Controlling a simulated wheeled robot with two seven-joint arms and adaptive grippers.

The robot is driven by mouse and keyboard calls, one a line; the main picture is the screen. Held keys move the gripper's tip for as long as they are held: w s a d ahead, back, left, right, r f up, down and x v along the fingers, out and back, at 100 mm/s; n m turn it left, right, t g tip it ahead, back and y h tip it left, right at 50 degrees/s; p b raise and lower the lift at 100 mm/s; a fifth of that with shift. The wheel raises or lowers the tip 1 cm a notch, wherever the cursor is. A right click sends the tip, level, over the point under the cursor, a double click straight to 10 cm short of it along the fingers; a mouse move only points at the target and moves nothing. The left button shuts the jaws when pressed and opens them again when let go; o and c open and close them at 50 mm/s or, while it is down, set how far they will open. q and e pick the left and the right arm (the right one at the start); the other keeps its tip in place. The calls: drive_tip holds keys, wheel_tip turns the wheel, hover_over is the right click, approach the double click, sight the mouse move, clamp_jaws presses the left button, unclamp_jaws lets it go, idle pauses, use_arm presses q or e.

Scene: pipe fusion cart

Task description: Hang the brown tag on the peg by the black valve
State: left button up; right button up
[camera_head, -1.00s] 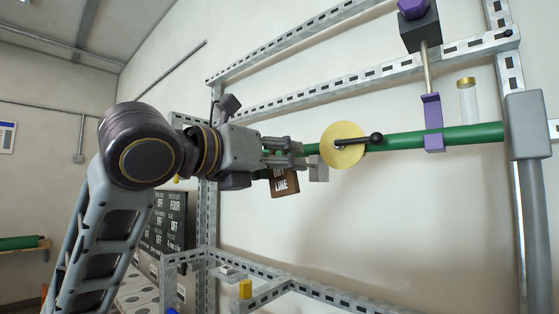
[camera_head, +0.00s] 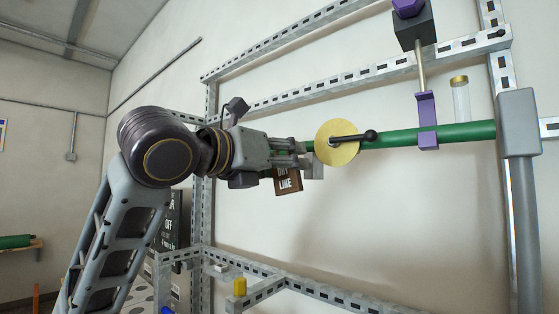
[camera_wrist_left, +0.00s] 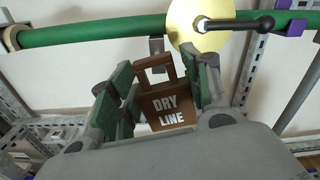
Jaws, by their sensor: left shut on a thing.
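The brown tag (camera_head: 288,182) reads "DRY LINE" and has a rectangular loop at its top, seen in the left wrist view (camera_wrist_left: 168,108). My left gripper (camera_head: 300,154) is shut on the tag, which hangs below the fingers in the head view. The black valve handle (camera_head: 355,136) sits on a round yellow disc (camera_head: 335,152) on the green pipe, just right of the fingertips. A small grey metal piece (camera_head: 313,168) shows beside the fingertips, and behind the loop in the wrist view (camera_wrist_left: 156,46); I cannot tell whether it carries the peg. No contact between loop and peg is discernible.
The green pipe (camera_head: 455,134) crosses a slotted metal frame, with a purple clamp (camera_head: 427,120) to the right. The wall area below the pipe is clear.

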sight(310, 170)
use_arm(q)
drive_tip(key=shift+f+p+x, duration=0.2)
drive_tip(key=shift+f+x, duration=0.05)
drive_tip(key=shift+x, duration=1.4)
drive_tip(key=shift+f+p+x, duration=0.15)
drive_tip(key=shift+f+x, duration=0.05)
drive_tip(key=shift+x, duration=1.4)
drive_tip(key=shift+f, duration=0.15)
drive_tip(key=o, duration=0.6)
drive_tip(key=shift+c, duration=0.2)
drive_tip(key=shift+o, duration=1.4)
drive_tip(key=shift+w+d, duration=0.15)
drive_tip(key=v, duration=1)
